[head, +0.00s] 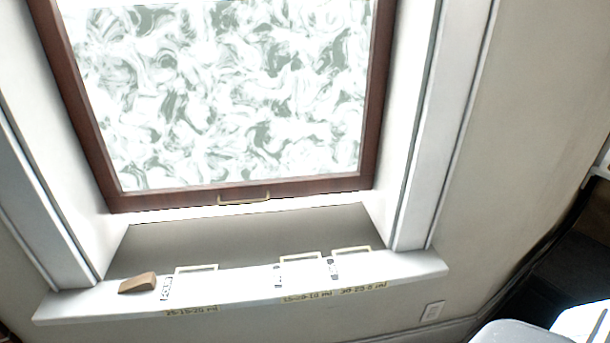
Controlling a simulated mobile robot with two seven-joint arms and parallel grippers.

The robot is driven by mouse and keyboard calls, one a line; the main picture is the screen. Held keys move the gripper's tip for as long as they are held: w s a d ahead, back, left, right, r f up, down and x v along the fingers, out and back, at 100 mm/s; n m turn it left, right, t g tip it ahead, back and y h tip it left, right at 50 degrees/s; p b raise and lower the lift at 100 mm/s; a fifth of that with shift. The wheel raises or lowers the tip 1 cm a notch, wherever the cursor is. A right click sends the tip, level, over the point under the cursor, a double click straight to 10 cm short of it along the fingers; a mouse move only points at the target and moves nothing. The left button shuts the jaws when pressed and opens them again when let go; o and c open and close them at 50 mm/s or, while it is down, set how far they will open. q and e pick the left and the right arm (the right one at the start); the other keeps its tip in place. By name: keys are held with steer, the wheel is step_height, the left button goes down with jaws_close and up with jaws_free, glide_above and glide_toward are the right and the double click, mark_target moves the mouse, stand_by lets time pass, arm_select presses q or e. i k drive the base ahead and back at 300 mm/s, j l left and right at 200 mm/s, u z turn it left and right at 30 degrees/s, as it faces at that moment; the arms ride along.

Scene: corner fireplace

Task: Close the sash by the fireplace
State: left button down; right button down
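The sash (370,120) has a dark red-brown frame around a pane with a swirled white and grey-green pattern. A pale brass-coloured pull handle (244,199) is at the middle of its bottom rail. A bright white strip shows under the rail, above a grey surface (250,233) behind the sill. The rail is apart from the front sill; I cannot tell how large the opening is. The fireplace is not clearly shown. Neither of my grippers is in view.
The white sill (120,306) holds a brown wedge-shaped block (138,283) at left and several thin pale frame-like pieces (300,257). Small yellowish lettering runs along its front edge. A dark area (555,255) lies at far right.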

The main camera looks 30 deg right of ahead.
mark_target(47, 14)
steer(key=i+l+z, duration=0.15)
steer(key=l, duration=0.3)
steer(key=i+l+z, duration=0.1)
steer(key=l, duration=0.35)
steer(key=i+l+z, duration=0.15)
steer(key=l, duration=0.25)
steer(key=i+l+z, duration=0.1)
steer(key=i+l, duration=0.2)
steer(key=i+l+z, duration=0.15)
steer(key=l, duration=0.35)
steer(key=i, duration=0.05)
